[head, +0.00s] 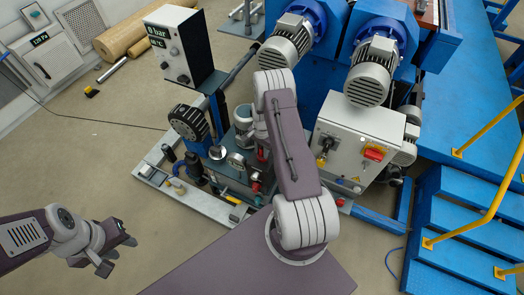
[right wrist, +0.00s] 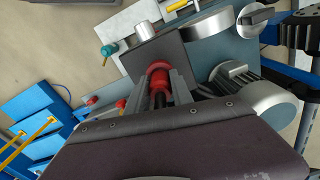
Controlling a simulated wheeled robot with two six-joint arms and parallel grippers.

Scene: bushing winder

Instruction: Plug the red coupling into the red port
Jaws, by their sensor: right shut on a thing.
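In the right wrist view the red coupling (right wrist: 158,86) is between the two grey fingers of my right gripper (right wrist: 161,92), which is shut on it. A dark hose end shows behind it. The coupling's far end is at a dark grey block (right wrist: 172,55); a wider red ring (right wrist: 158,68) shows there. I cannot tell whether this ring is the red port or part of the coupling, or whether they touch. In the head view my right arm covers most of this place; a bit of red (head: 262,155) shows beside it. My left gripper (head: 116,254) is open and empty over the floor.
A teal knob (right wrist: 108,50) and a silver cylinder (right wrist: 145,32) are near the block.

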